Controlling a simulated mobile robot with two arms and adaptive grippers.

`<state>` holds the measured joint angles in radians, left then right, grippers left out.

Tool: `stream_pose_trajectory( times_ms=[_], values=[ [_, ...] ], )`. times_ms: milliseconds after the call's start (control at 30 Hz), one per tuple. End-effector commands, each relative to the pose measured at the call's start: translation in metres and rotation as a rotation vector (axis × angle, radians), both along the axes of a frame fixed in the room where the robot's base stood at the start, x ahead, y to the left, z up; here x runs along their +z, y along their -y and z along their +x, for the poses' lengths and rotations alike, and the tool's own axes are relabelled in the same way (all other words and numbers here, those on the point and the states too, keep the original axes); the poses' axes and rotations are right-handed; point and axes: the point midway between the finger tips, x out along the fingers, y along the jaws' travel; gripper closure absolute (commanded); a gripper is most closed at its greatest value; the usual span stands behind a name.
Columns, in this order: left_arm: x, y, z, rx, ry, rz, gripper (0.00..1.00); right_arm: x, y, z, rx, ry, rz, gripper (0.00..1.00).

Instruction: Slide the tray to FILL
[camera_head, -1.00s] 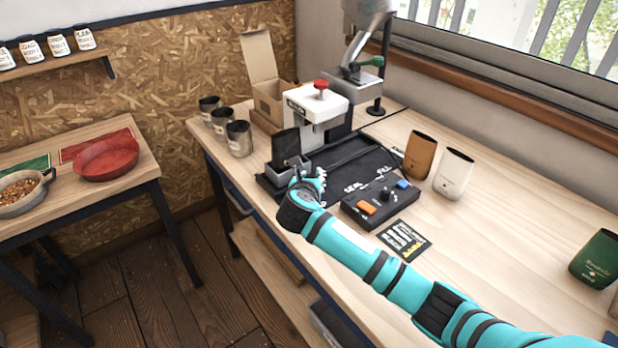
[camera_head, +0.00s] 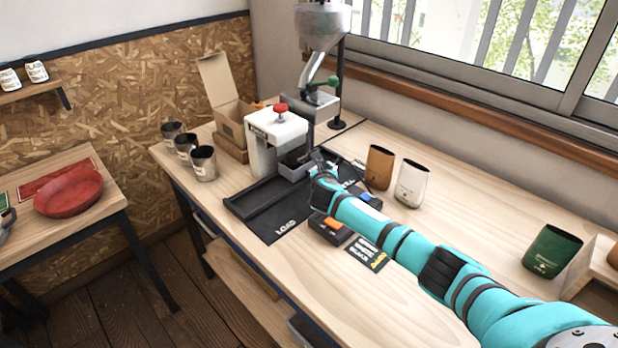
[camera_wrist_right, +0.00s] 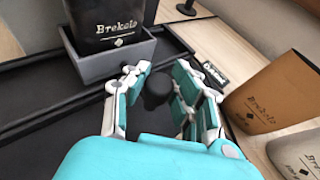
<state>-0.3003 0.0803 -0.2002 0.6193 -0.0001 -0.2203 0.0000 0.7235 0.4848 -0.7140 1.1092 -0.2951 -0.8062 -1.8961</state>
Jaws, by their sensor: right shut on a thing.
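The small grey tray (camera_head: 293,171) sits on the black track (camera_head: 262,196), right of the white sealing press (camera_head: 277,142) and below the filler's spout. In the right wrist view the tray (camera_wrist_right: 118,64) holds an upright black Brekolo bag (camera_wrist_right: 108,22). My right gripper (camera_head: 322,166) is beside the tray on its right. In the right wrist view its fingers (camera_wrist_right: 157,85) are closed around a dark knob (camera_wrist_right: 157,88). LOAD shows at the track's front left; the FILL mark is hidden behind my right gripper and arm. My left gripper is not in view.
A black control box (camera_head: 332,228) with an orange switch lies below my right forearm. A brown bag (camera_head: 379,168) and a white bag (camera_head: 411,184) stand close right of the gripper. Several metal cups stand at left. A green bag (camera_head: 552,251) is at far right.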

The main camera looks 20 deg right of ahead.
Motion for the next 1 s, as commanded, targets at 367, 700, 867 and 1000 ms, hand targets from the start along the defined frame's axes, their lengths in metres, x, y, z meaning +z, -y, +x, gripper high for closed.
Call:
stream_pose_trajectory(
  times_ms=[367, 700, 867, 1000],
  values=[
    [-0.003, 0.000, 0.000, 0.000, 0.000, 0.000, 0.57, 0.001, 0.057, 0.021, -0.002, 0.004, 0.000, 1.00],
    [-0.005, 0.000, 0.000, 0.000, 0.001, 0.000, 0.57, 0.002, 0.079, 0.029, 0.001, 0.004, -0.001, 1.00],
    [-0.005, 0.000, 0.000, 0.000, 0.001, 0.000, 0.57, 0.002, 0.082, 0.030, 0.000, 0.004, -0.002, 1.00],
    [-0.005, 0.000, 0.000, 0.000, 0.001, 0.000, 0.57, 0.003, 0.082, 0.030, -0.001, 0.004, -0.002, 1.00]
  ],
)
